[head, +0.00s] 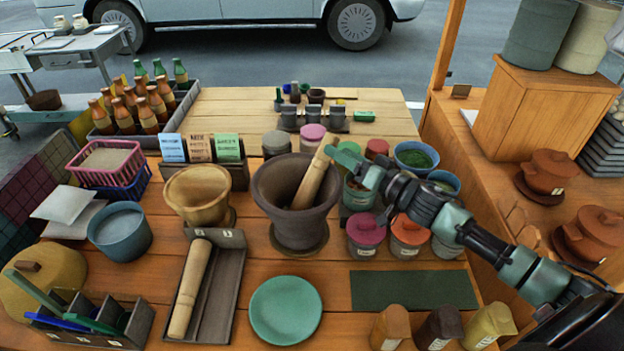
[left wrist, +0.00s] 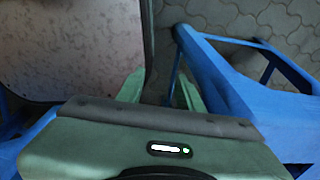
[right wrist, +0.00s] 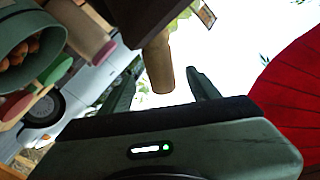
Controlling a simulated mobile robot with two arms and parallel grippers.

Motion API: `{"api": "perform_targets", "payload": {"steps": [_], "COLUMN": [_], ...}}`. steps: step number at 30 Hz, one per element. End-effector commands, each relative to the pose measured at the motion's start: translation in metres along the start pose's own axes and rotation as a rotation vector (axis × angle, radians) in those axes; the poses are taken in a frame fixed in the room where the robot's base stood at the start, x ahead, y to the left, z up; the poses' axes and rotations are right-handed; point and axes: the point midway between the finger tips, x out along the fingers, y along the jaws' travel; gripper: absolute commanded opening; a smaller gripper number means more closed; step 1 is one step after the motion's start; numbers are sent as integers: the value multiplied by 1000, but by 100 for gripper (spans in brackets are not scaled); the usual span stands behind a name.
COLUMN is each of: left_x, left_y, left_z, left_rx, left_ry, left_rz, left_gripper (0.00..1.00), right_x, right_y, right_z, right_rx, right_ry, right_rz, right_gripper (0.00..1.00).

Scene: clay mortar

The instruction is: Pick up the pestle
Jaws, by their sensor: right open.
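A light wooden pestle (head: 314,178) leans in the dark clay mortar (head: 297,225), its upper end tilted up to the right. My right gripper (head: 338,157) is at that upper end, with its fingers apart. In the right wrist view the pestle (right wrist: 159,68) ends between the open fingers (right wrist: 163,80); I cannot tell whether they touch it. A second wooden pestle or roller (head: 190,287) lies in a dark tray (head: 228,290) at front left. My left gripper (left wrist: 158,85) shows only in its wrist view, open and empty.
A wooden bowl (head: 199,193) stands left of the mortar, and lidded jars (head: 365,231) stand to its right. A green plate (head: 285,309) lies in front. Sauce bottles (head: 140,100) stand at back left. The dark green mat (head: 413,289) is bare.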

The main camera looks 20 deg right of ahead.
Motion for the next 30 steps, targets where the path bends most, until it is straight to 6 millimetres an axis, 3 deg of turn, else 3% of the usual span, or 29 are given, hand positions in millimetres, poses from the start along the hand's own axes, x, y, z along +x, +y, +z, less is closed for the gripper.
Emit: {"api": "perform_targets", "payload": {"steps": [9, 19, 24, 26, 30], "left_x": [-16, -16, -16, -16, -16], "left_y": [-2, -2, -2, -2, -2], "left_z": [-12, -15, -13, -13, -11], "left_rx": [0, 0, 0, 0, 0], "left_ry": [16, 21, 19, 18, 16], "left_rz": [-2, -2, -2, -2, -1], "left_gripper": [36, 36, 36, 36, 36], "right_x": [43, 48, 48, 48, 48], "right_y": [-4, -2, -2, -2, -3], "right_z": [1, 3, 3, 3, 2], "right_rx": [1, 0, 0, 0, 1], "right_ry": [3, 0, 0, 0, 2], "right_rz": [0, 0, 0, 1, -1], "right_gripper": [61, 61, 14, 0, 0]}}
